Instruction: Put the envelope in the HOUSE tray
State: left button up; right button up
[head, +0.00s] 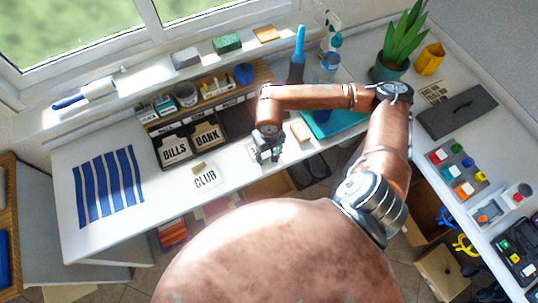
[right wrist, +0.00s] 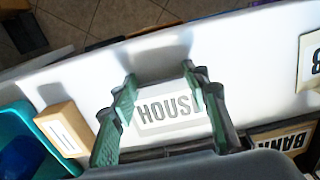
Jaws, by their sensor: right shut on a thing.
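My right gripper (head: 268,158) is over the white desk, in front of the dark organiser (head: 238,122). In the right wrist view its two green fingers (right wrist: 160,92) stand apart, one on each side of a flat white piece lettered HOUSE (right wrist: 168,108), which looks like the envelope. The last letter is partly covered by a finger. Cards marked BILLS (head: 174,149) and BANK (head: 207,137) stand at the organiser's front. I cannot make out which slot is the HOUSE tray. My left gripper is not in view.
A CLUB card (head: 206,178) lies on the desk left of the gripper. A tan block (head: 300,130) and a teal tray (head: 345,120) are to its right. A striped blue mat (head: 108,185) lies at the left. The desk's front edge is close.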

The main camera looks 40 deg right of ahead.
jog(key=o, duration=0.7)
jog(key=shift+f, duration=0.1)
jog(key=shift+o, duration=0.2)
